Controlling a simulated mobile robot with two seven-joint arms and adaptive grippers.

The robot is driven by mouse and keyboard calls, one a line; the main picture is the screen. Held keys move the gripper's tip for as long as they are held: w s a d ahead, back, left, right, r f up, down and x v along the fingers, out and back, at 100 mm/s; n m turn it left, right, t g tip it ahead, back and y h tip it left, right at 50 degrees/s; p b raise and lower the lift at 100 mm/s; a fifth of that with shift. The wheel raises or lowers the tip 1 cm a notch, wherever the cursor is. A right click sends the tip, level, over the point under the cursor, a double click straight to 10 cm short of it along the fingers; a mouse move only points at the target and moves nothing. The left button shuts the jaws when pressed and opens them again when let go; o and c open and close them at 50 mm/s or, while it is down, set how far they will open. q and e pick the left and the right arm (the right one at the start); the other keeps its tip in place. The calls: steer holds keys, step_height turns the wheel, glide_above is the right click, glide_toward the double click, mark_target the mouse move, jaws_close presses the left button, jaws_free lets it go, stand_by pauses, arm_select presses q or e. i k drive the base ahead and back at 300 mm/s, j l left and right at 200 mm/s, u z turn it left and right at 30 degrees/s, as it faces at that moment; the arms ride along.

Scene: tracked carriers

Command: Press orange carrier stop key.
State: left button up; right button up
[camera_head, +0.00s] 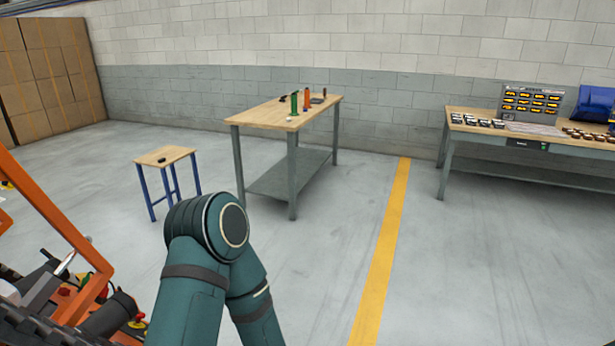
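An orange tracked carrier (45,205) stands at the left edge, cut off by the frame, with a slanted orange frame and a dark track at the bottom. On it, a small red part on a yellow base (138,322), which looks like a stop key, sits low beside a dark cylinder. Another red part (66,291) shows further left; I cannot tell which one is the stop key. One of my teal arms is bent in the lower middle, right of the carrier. Neither of my grippers is in view.
A small blue-legged stool (165,156) stands behind the carrier. A workbench (262,112) with green and orange items is further back. A second bench (470,126) with parts stands at right. Cardboard boxes (45,75) fill the back left. The floor around the yellow line (385,240) is clear.

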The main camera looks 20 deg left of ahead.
mark_target(141, 315)
steer(key=i+l+u, duration=0.1)
steer(key=i, duration=1.35)
steer(key=i+u, duration=0.25)
steer(key=u, duration=0.15)
steer(key=i+l+u, duration=0.15)
steer(key=u, duration=0.3)
steer(key=i+l+u, duration=0.25)
steer(key=u, duration=0.15)
steer(key=i+u, duration=0.15)
steer(key=u, duration=0.35)
steer(key=i+l+u, duration=0.1)
steer(key=u, duration=0.4)
steer(key=i+l+u, duration=0.1)
steer(key=l+u, duration=0.15)
steer(key=u, duration=0.25)
steer(key=i+l+u, duration=0.1)
steer(key=u, duration=0.25)
steer(key=i+l+u, duration=0.2)
steer(key=u, duration=0.2)
steer(key=i+l+u, duration=0.15)
steer(key=u, duration=0.2)
steer(key=i+l+u, duration=0.6)
steer(key=u, duration=0.2)
steer(key=l, duration=0.1)
